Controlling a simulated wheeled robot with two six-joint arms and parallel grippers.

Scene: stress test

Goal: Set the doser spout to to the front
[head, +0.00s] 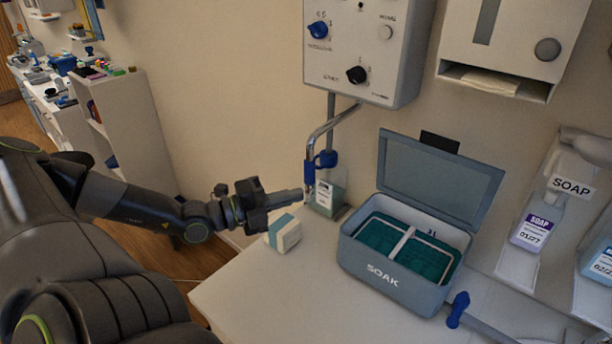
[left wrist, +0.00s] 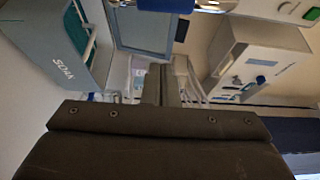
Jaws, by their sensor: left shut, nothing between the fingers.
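The doser is a white box (head: 365,45) on the wall with a blue knob and a black knob. Its spout is a bent metal pipe (head: 330,124) that comes down from the box, with a blue collar and tab (head: 325,159) at its lower end. The doser box also shows in the left wrist view (left wrist: 262,55). My left gripper (head: 303,195) is shut and empty, its tips close to the spout's lower end; I cannot tell whether they touch it. Its fingers show in the left wrist view (left wrist: 160,86). My right gripper is out of view.
A small labelled container (head: 325,199) stands below the spout. A teal-and-white block (head: 287,236) lies beneath my gripper. An open SOAK box (head: 390,283) stands to the right, its lid raised. A blue-ended lever (head: 458,308) and soap bottles (head: 535,228) are farther right.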

